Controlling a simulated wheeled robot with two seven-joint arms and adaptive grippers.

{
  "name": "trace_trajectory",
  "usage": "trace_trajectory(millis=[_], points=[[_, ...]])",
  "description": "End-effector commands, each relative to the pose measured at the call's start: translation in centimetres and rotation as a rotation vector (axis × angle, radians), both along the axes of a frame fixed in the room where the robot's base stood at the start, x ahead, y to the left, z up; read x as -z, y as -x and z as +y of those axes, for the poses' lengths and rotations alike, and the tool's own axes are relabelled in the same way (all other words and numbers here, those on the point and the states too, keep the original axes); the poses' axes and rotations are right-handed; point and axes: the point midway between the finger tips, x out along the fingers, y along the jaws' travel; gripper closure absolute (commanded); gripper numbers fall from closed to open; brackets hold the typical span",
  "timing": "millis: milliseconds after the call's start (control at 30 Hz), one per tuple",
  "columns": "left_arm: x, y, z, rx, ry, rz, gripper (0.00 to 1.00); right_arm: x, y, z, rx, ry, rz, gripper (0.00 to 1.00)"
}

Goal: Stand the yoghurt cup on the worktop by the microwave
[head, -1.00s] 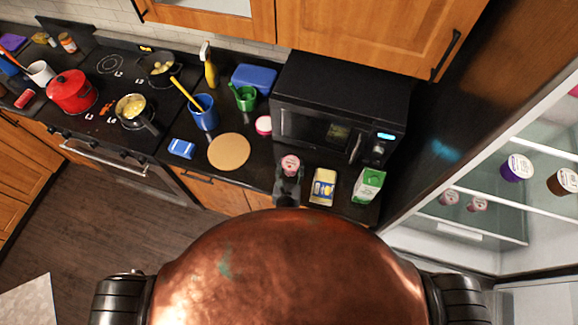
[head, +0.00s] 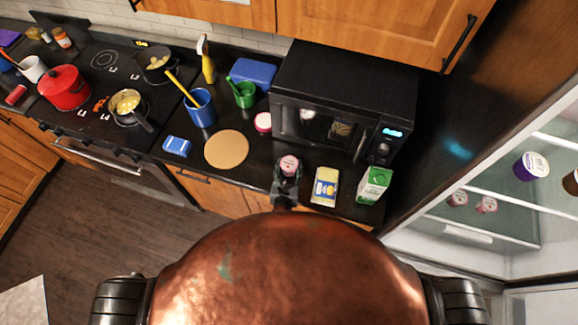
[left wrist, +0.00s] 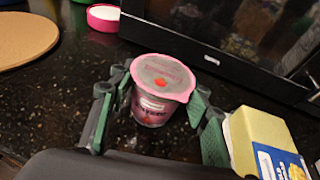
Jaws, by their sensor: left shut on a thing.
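The yoghurt cup (head: 289,163), with a pink-rimmed lid, is upright in front of the black microwave (head: 343,108). My left gripper (head: 287,180) is shut on it. In the left wrist view the cup (left wrist: 155,98) sits between the green-padded fingers (left wrist: 152,110). The cup is at or just above the dark worktop (left wrist: 55,100); I cannot tell whether its base touches, as the lower part is partly hidden. The microwave front (left wrist: 230,50) is close behind it. My right gripper is not in view.
A yellow-and-blue pack (head: 325,186) stands just right of the cup, and a green-white carton (head: 374,185) beyond it. A pink-rimmed tub (head: 263,122) and a round cork board (head: 227,150) lie to the left. The open fridge (head: 500,220) is at the right.

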Motion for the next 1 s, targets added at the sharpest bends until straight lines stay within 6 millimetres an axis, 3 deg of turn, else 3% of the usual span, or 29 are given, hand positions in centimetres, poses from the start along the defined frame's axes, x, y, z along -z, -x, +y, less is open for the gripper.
trace_trajectory(millis=[67, 100, 367, 700, 867, 1000], points=[[0.2, 0.0, 0.0, 0.000, -0.001, -0.001, 0.84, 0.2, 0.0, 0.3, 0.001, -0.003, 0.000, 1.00], [0.3, 0.0, 0.1, -0.001, -0.001, 0.000, 0.55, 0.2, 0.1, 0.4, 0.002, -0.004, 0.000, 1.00], [0.2, 0.0, 0.1, -0.002, -0.001, 0.000, 0.37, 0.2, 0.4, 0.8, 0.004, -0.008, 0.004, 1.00], [-0.1, 0.1, 0.1, -0.002, 0.000, 0.000, 0.37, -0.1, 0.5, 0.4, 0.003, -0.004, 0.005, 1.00], [-0.5, 2.1, 0.4, -0.001, -0.001, 0.002, 0.37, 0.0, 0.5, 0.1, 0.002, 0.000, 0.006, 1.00], [-1.4, 4.9, 0.7, -0.002, 0.000, 0.002, 0.37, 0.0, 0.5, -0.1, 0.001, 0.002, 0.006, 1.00]])
